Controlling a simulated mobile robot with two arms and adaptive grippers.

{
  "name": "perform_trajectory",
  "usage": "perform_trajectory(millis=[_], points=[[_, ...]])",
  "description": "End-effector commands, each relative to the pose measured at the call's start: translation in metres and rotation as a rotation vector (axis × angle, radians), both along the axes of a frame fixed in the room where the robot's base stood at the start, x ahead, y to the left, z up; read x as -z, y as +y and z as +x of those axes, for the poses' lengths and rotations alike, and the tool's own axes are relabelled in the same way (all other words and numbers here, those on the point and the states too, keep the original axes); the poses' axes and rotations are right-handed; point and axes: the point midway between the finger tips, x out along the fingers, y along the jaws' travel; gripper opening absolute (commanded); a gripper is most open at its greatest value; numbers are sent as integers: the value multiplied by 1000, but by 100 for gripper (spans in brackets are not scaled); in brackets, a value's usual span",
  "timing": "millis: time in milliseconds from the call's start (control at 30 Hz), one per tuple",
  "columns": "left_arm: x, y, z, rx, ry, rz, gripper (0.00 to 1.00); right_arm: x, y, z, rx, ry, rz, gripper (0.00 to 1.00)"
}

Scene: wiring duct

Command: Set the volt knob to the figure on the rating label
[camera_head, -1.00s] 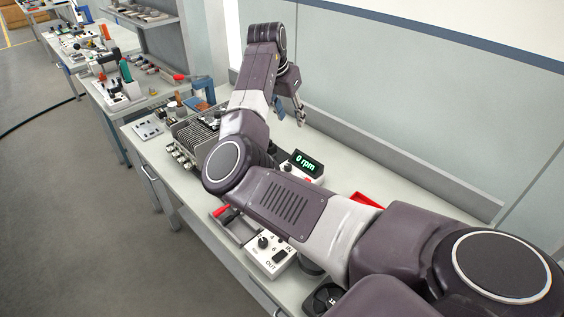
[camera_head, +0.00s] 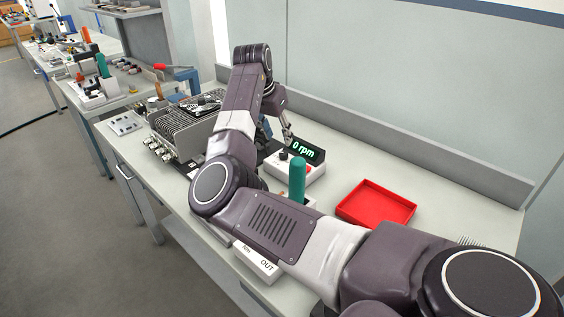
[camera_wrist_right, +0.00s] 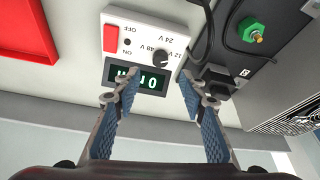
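The volt knob (camera_wrist_right: 160,58) is a small dark knob on a white control box (camera_wrist_right: 145,24), with 12 V, 24 V and 48 V printed around it in the right wrist view. I cannot tell its pointer setting surely. An ON/OFF switch (camera_wrist_right: 127,42) sits beside it. The box's display (camera_head: 308,150) reads 0 rpm in green. In the head view the knob (camera_head: 283,156) shows on the box top. My right gripper (camera_wrist_right: 160,82) is open and empty, its fingertips above the box and apart from the knob. I see no readable rating label. My left gripper is out of view.
A red tray (camera_head: 376,203) lies right of the box. A teal upright handle (camera_head: 297,180) stands in front of it. A finned grey unit (camera_head: 185,130) stands to the left. A black plate with a green terminal (camera_wrist_right: 251,31) lies beside the box. The bench right of the tray is mostly clear.

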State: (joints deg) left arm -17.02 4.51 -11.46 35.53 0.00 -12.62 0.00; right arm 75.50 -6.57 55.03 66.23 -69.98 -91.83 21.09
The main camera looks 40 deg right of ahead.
Motion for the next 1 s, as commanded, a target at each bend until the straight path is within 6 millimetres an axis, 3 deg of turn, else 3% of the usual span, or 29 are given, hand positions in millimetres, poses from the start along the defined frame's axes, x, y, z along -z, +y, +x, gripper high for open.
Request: perform_trajectory(millis=[167,600,967,1000], points=[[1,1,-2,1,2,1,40,11,-3,1,0,1,1,39],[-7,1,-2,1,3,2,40,68,-27,8,1,1,0,39],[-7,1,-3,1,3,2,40,75,-29,9,1,0,0,39],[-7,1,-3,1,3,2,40,75,-29,9,1,0,0,35]])
